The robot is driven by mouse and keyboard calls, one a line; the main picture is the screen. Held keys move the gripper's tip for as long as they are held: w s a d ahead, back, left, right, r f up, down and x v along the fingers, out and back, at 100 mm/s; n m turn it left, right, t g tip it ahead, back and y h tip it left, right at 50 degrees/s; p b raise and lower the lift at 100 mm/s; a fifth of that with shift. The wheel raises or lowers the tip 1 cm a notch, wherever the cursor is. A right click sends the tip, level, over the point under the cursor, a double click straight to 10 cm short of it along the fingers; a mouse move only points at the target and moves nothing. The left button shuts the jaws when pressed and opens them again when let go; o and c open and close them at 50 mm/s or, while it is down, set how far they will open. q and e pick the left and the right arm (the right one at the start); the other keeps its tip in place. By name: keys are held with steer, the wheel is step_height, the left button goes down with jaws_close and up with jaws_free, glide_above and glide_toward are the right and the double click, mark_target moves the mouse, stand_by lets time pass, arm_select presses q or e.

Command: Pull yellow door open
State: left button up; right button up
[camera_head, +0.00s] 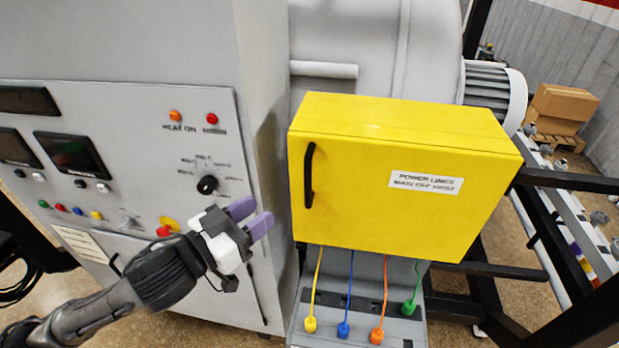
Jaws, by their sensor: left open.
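The yellow door (390,215) is the front of a yellow box (400,115) and looks shut. A black vertical handle (309,175) is on its left side, and a white label reading "POWER LINKS" (426,181) is at its upper right. My left gripper (252,217) is open and empty, with two purple fingers apart. It is to the left of and a little below the handle in the picture, in front of the grey cabinet's edge, and does not touch the handle. My right gripper is not in view.
A grey control cabinet (130,110) with buttons and a knob (207,185) stands at the left. Below the box, several coloured cables hang to plugs, including a blue plug (343,329). Black frame rails (570,182) run at the right.

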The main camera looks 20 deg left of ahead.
mark_target(305, 182)
arm_select(q)
steer(key=p+x, duration=0.3)
steer(key=x, duration=0.8)
steer(key=shift+d+r, duration=0.1)
steer(key=shift+p+x, duration=0.3)
steer(key=shift+x, duration=0.65)
jaws_close()
